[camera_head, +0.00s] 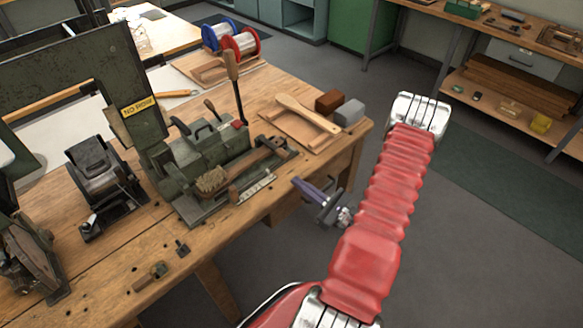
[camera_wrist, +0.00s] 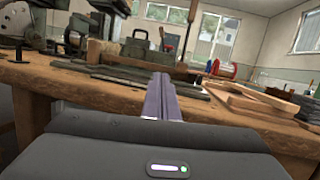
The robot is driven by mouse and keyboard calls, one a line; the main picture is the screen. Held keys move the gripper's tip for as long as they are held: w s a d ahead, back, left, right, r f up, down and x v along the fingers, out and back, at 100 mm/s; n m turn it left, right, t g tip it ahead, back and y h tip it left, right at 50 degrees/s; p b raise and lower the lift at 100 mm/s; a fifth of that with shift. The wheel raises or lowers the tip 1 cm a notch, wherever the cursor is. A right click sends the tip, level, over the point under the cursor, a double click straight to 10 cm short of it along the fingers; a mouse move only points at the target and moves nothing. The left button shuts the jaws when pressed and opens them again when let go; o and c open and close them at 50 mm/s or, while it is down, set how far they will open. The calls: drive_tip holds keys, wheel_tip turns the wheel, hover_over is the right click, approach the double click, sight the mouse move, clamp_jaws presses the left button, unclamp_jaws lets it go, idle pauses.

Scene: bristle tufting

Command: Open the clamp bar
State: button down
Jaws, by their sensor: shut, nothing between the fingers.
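A green tufting machine (camera_head: 208,150) stands near the front edge of the wooden workbench. An upright lever with a wooden handle (camera_head: 231,66) rises from it. A brush with a wooden handle (camera_head: 253,158) lies along the machine's front. I cannot tell which part is the clamp bar. In the wrist view the machine (camera_wrist: 138,50) shows ahead, small and partly covered. My gripper (camera_head: 297,181) has purple fingers, shut and empty. It is at the bench's front edge, to the right of the machine and apart from it. The fingers (camera_wrist: 161,80) point toward the bench in the wrist view.
A wooden tray (camera_head: 290,130) with a paddle lies right of the machine, beside a brown block (camera_head: 329,101) and a grey block (camera_head: 349,112). Blue and red spools (camera_head: 240,43) stand behind. Small loose parts (camera_head: 150,276) lie at the front left. The floor on the right is clear.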

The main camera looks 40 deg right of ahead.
sight(291, 175)
drive_tip(key=s+d+f+m+h, duration=0.2)
drive_tip(key=d+h, duration=0.1)
drive_tip(key=shift+s+f+m+t+h, duration=0.1)
drive_tip(key=shift+f+m+t+h, duration=0.2)
drive_tip(key=shift+f+m, duration=0.1)
drive_tip(key=x, duration=0.8)
drive_tip(key=shift+w+a+r, duration=0.1)
drive_tip(key=shift+w+a, duration=0.05)
drive_tip(key=shift+w, duration=0.1)
drive_tip(key=shift+x, duration=0.8)
